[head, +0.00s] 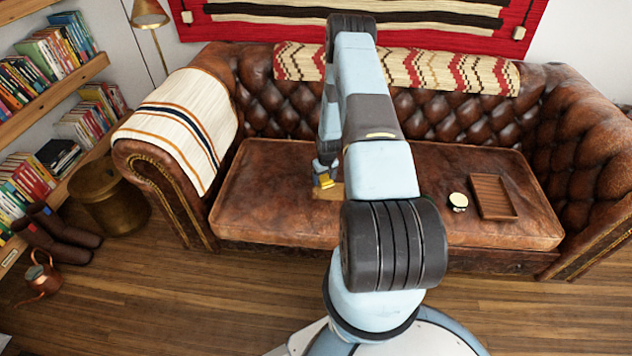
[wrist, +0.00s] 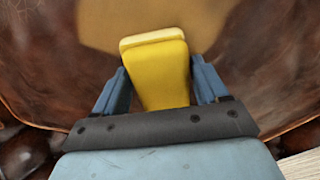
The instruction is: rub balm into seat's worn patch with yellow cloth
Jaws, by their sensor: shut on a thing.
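My gripper (head: 324,178) is shut on a folded yellow cloth (wrist: 160,75), which stands out between the two blue fingers in the wrist view. In the head view the cloth shows as a small yellow bit low over the seat. The worn patch (head: 328,192) is a paler tan area on the brown leather seat (head: 275,205); it also shows beyond the cloth in the wrist view (wrist: 205,22). I cannot tell whether the cloth touches the patch. An open round tin with pale contents (head: 458,200), perhaps the balm, sits on the seat's right part. My arm hides the seat's middle.
A wooden tray (head: 493,197) lies right of the tin. A striped blanket (head: 183,125) covers the left armrest, and a patterned throw (head: 445,72) hangs over the tufted backrest. Bookshelves (head: 50,95), a brass drum (head: 108,195), boots and a copper kettle (head: 40,276) stand at left.

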